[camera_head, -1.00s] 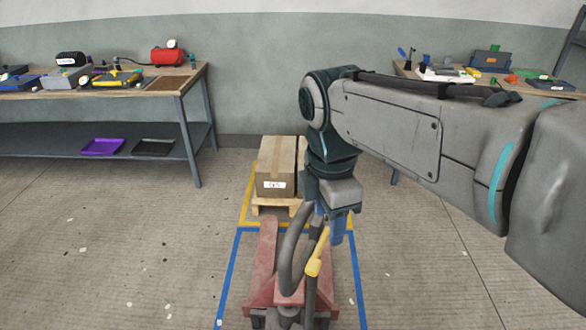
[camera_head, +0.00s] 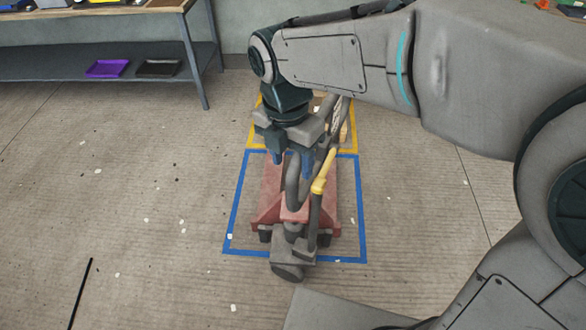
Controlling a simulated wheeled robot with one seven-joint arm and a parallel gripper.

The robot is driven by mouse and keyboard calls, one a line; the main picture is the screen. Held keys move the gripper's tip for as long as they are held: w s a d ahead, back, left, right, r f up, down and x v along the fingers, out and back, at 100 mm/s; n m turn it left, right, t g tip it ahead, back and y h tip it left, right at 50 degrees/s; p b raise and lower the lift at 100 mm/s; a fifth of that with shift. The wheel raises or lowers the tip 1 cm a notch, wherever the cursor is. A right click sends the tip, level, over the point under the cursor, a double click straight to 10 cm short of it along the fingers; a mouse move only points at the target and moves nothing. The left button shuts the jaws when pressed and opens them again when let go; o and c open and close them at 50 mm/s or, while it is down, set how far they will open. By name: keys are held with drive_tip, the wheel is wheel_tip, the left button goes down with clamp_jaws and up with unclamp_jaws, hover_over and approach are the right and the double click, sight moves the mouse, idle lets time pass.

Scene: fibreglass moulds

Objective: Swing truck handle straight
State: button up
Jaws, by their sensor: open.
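The red pallet truck (camera_head: 268,203) stands inside a blue floor outline. Its grey handle (camera_head: 293,190) is a bent loop rising from the truck's near end and leaning to the upper right. A yellow part (camera_head: 319,186) sits on the handle's right side. My gripper (camera_head: 292,160) points down over the upper left part of the handle. Its blue-tipped fingers are apart, and in the picture the left tube of the handle shows between them. I cannot tell whether they touch it. My wrist and arm hide the top of the handle.
A yellow floor outline (camera_head: 352,147) lies beyond the truck; the box and pallet there are mostly hidden by my arm. A workbench (camera_head: 190,75) stands at the upper left, with a purple tray (camera_head: 107,68) and a black tray (camera_head: 158,67) on its shelf. Floor left of the truck is clear.

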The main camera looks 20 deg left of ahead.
drive_tip(key=shift+d+f, duration=0.15)
drive_tip(key=shift+f, duration=2)
clamp_jaws()
drive_tip(key=shift+r, duration=0.1)
